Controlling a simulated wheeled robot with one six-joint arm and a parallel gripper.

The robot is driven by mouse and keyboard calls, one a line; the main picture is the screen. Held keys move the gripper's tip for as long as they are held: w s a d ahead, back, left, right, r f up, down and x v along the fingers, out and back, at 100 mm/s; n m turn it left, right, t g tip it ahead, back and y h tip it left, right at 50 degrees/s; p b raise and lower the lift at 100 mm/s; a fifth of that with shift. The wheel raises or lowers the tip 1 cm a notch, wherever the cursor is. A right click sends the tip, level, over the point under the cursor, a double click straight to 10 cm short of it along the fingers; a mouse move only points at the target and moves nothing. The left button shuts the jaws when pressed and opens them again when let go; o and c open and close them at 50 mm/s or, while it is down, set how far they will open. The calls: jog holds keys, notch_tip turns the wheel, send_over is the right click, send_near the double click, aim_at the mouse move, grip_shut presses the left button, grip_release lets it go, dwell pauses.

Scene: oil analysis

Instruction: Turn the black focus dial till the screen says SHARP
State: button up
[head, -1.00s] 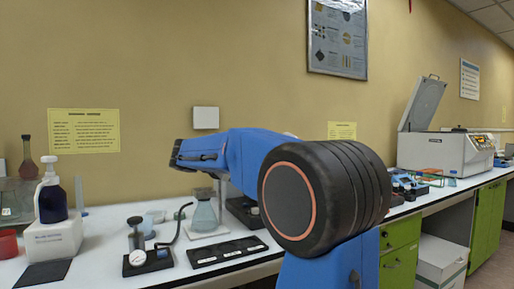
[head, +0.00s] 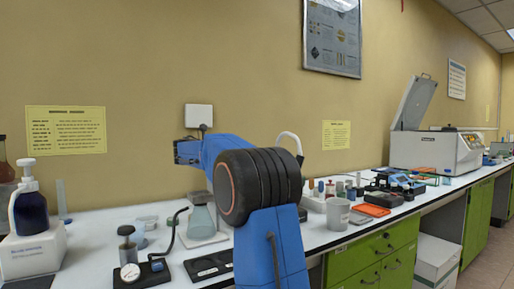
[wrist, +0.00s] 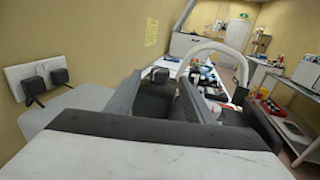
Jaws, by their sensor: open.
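I cannot make out a black focus dial or a screen reading in either view. My blue arm stands over the bench in the head view, and its links hide part of the bench behind it. My gripper (wrist: 160,88) shows in the wrist view with its two grey fingers apart and nothing clearly held between them. A dark thing lies beyond the fingers, too unclear to name. A white curved tube (wrist: 236,55) arches to the right of the fingers; a white curved piece (head: 290,140) also shows behind my arm in the head view.
A pump bottle (head: 30,210), a gauge stand (head: 128,255) and a flask (head: 201,220) stand on the left of the bench. A grey cup (head: 338,214), an orange tray (head: 372,210) and a white lidded machine (head: 435,150) stand to the right.

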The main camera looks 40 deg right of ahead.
jog(key=d, duration=1)
jog(key=shift+w+d, duration=0.1)
jog(key=shift+d, duration=0.05)
jog(key=c, duration=1)
